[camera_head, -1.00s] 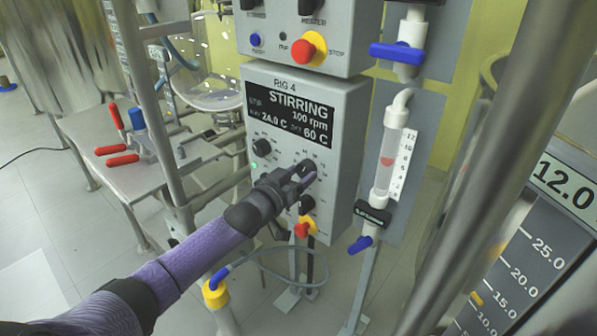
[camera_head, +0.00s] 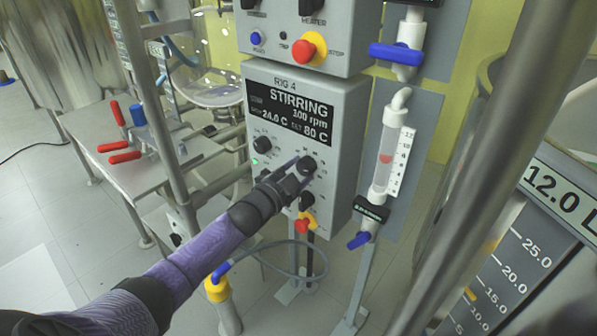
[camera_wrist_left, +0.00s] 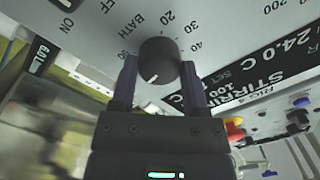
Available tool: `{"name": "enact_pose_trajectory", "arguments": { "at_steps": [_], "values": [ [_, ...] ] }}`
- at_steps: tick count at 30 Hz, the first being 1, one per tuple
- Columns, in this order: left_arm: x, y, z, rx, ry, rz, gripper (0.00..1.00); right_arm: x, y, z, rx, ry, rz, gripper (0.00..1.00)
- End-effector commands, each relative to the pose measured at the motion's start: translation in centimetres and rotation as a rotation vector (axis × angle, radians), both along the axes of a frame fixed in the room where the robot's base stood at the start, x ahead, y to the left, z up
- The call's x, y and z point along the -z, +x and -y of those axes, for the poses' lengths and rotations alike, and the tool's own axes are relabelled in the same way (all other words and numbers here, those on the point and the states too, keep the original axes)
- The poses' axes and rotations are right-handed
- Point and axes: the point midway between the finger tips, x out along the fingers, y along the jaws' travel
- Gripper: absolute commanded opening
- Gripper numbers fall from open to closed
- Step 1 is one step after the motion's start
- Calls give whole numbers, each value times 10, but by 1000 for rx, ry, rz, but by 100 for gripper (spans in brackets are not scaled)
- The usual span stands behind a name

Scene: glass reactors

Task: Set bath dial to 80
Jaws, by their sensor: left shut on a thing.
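The bath dial (camera_head: 308,165) is a dark round knob on the front of the grey RIG 4 control box (camera_head: 347,150). In the left wrist view the knob (camera_wrist_left: 158,60) sits between the two fingers, below the word BATH, with its white mark at its lower side. My left gripper (camera_head: 300,172) is shut on the dial. The fingers also show on both sides of it in the wrist view (camera_wrist_left: 158,75). The display (camera_head: 290,112) reads STIRRING, 100 rpm, 24.0 C and SET 80 C. My right gripper is not in view.
Another black knob (camera_head: 263,144) is on the box's left side. A glass tube (camera_head: 387,150) with blue valves stands to the right. A metal post crosses at right.

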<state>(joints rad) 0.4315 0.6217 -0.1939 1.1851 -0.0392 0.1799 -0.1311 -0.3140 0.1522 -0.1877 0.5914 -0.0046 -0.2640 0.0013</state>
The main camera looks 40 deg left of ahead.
Motion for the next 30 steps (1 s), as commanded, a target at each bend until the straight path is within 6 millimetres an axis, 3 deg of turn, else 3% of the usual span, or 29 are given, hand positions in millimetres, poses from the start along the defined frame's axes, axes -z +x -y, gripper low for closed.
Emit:
{"name": "enact_pose_trajectory", "arguments": {
  "at_steps": [12,30],
  "values": [
    [2,0,0,1,224,13,0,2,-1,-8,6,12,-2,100],
    [2,0,0,1,276,18,0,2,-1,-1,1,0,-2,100]
  ]
}}
